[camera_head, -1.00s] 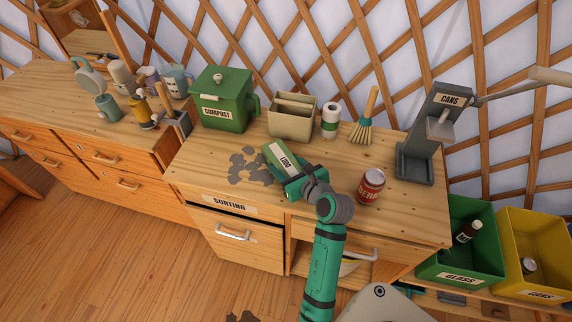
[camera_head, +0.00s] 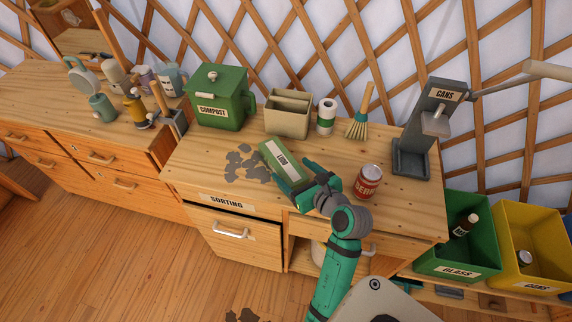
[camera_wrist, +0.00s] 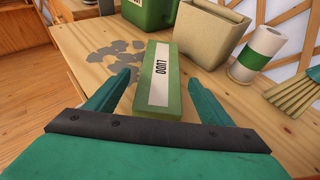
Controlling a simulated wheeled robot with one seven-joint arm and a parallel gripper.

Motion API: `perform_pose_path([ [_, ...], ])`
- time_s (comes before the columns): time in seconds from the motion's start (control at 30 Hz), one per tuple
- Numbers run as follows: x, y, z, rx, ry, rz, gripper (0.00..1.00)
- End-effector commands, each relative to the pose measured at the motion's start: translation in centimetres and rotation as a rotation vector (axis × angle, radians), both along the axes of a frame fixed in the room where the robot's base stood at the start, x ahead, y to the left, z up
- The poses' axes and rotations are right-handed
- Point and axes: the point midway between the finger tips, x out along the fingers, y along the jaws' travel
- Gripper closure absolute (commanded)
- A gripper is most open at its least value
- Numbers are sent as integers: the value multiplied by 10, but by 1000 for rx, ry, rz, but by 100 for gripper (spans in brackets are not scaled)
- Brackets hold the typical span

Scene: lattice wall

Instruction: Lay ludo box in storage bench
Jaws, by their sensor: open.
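The ludo box (camera_head: 283,163) is a green box with a white label, lying flat on the wooden sorting bench (camera_head: 200,165). In the wrist view the ludo box (camera_wrist: 158,85) lies ahead, its near end between my gripper's spread fingers. My gripper (camera_head: 305,185) is open at the near right end of the box; its two fingers also show in the wrist view (camera_wrist: 158,95). I cannot tell whether either finger touches the box. No storage bench can be made out for certain.
A red can (camera_head: 368,181) stands right of my gripper. Behind are a green compost bin (camera_head: 220,98), a beige divided holder (camera_head: 288,115), a paper roll (camera_head: 326,117), a brush (camera_head: 361,118) and a can crusher (camera_head: 425,130). Grey patches (camera_head: 243,164) lie left of the box.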

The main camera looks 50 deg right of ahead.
Motion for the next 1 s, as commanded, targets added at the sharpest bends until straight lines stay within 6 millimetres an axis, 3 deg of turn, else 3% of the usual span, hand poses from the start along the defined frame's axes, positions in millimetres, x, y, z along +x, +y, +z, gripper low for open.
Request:
perform_pose_path([
  [0.1,-19,6,8,0,0,-1,25],
  [0.3,-37,12,17,-1,-1,-1,25],
  [0.7,-39,19,18,10,-12,11,25],
  [0.77,-31,33,17,33,-39,35,25],
  [0.87,-9,77,18,111,-127,110,25],
  [1.0,17,168,31,321,-316,248,25],
])
